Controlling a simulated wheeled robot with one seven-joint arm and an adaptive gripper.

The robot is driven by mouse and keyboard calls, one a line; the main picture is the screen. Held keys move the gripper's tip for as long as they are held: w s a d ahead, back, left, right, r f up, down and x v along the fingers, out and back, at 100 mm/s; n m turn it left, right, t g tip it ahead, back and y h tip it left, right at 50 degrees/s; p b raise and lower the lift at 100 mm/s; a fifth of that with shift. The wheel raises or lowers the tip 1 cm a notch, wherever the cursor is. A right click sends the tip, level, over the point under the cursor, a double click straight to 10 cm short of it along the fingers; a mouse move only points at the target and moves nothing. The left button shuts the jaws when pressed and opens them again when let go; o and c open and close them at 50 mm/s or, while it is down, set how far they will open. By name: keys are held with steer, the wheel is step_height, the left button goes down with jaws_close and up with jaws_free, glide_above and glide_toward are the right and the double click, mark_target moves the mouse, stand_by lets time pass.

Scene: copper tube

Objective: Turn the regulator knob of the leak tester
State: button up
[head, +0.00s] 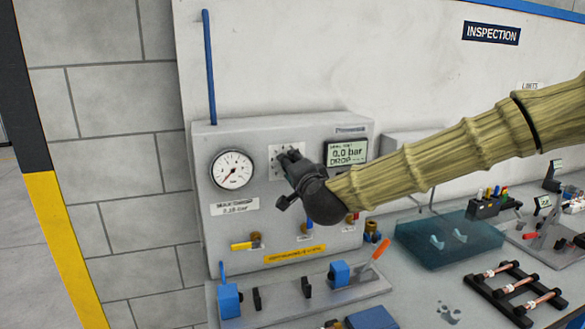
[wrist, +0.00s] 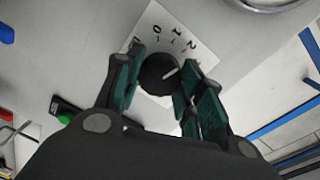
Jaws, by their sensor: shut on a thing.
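The leak tester (head: 215,133) is a light grey box against the wall in the head view, with a round pressure gauge (head: 232,169) and a display (head: 346,152) reading 0.0 bar. The regulator knob (wrist: 157,73) is black and round with a white pointer line, on a white numbered dial plate (wrist: 150,27) in the wrist view. My gripper (wrist: 158,84) has its green-padded fingers on either side of the knob, shut on it. In the head view my gripper (head: 290,168) covers the knob and part of the dial plate.
To the right stand a teal translucent tray (head: 440,250) and a black rack with copper tubes (head: 516,284). A blue pipe (head: 209,67) rises behind the tester.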

steer(key=o, duration=1)
steer(key=shift+s, duration=0.1)
steer(key=v, duration=1.1)
steer(key=shift+s+d, duration=0.25)
steer(key=shift+s, duration=0.1)
